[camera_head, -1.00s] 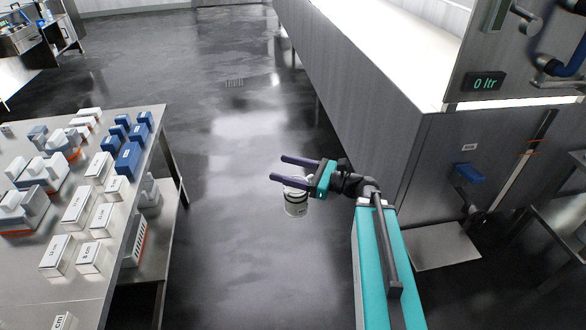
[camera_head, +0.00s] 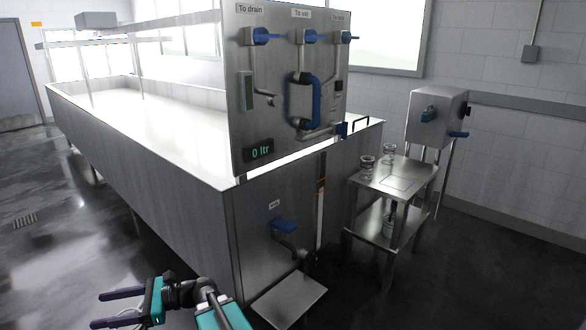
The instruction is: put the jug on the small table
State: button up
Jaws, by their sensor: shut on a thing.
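My gripper (camera_head: 97,309) is at the bottom left, its two dark purple fingers pointing left. It is shut on the jug, which hangs below the fingers and is almost wholly cut off by the bottom edge. The small table (camera_head: 413,172) stands at the right, a steel table with a lower shelf and a thin rectangle outlined on its top. Two clear glass vessels (camera_head: 367,168) stand on its left and back parts. The gripper is well to the left of the table, apart from it.
The large steel vat (camera_head: 140,190) with its valve panel (camera_head: 283,85) and "0 ltr" display lies between gripper and table. A blue-handled tap (camera_head: 285,224) and low metal plate (camera_head: 289,299) jut from its end. A grey wall unit (camera_head: 437,118) stands behind the table. Dark floor is free in front.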

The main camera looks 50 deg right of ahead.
aim_at(418, 174)
jog(key=k, duration=0.9)
jog(key=z, duration=2.65)
